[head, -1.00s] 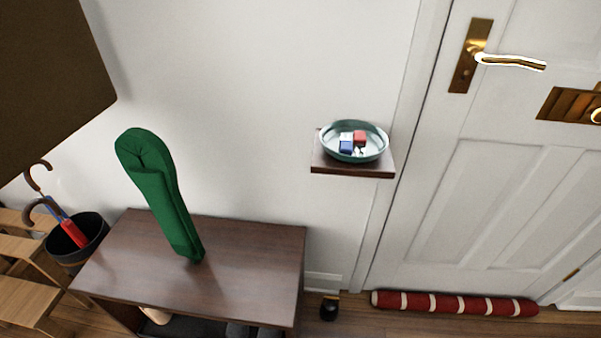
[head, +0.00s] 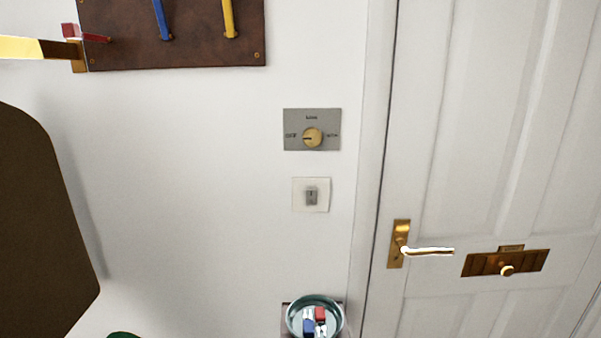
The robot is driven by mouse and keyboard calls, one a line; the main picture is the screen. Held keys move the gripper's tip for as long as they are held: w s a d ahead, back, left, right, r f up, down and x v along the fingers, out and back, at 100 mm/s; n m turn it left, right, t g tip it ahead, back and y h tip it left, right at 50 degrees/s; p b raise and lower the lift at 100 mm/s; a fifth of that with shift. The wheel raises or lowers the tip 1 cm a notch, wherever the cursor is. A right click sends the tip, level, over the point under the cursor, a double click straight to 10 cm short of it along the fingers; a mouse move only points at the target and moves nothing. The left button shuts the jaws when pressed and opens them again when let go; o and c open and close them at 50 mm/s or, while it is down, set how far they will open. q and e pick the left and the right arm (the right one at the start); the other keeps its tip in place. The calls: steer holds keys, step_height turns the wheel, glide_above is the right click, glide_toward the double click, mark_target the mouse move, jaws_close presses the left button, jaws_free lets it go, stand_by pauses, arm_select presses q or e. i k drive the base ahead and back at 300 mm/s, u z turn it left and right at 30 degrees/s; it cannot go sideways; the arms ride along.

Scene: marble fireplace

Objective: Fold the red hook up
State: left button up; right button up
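A brown board (head: 190,52) is on the wall at the upper left, cut off by the top edge of the head view. A red piece (head: 96,38), which looks like the red hook, shows at its left side. It lies roughly sideways, with a lighter red block at its left end. A blue hook (head: 162,22) and a yellow hook (head: 229,18) lie lengthwise on the board, their upper ends out of view. Neither of my grippers is in view.
A gold bar (head: 22,47) comes in from the left to the board's edge; I cannot tell what it is. A large dark brown panel (head: 40,220) fills the left.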

mark_target(70, 30)
steer(key=u, duration=1.1)
steer(key=k, duration=0.3)
steer(key=z, duration=0.05)
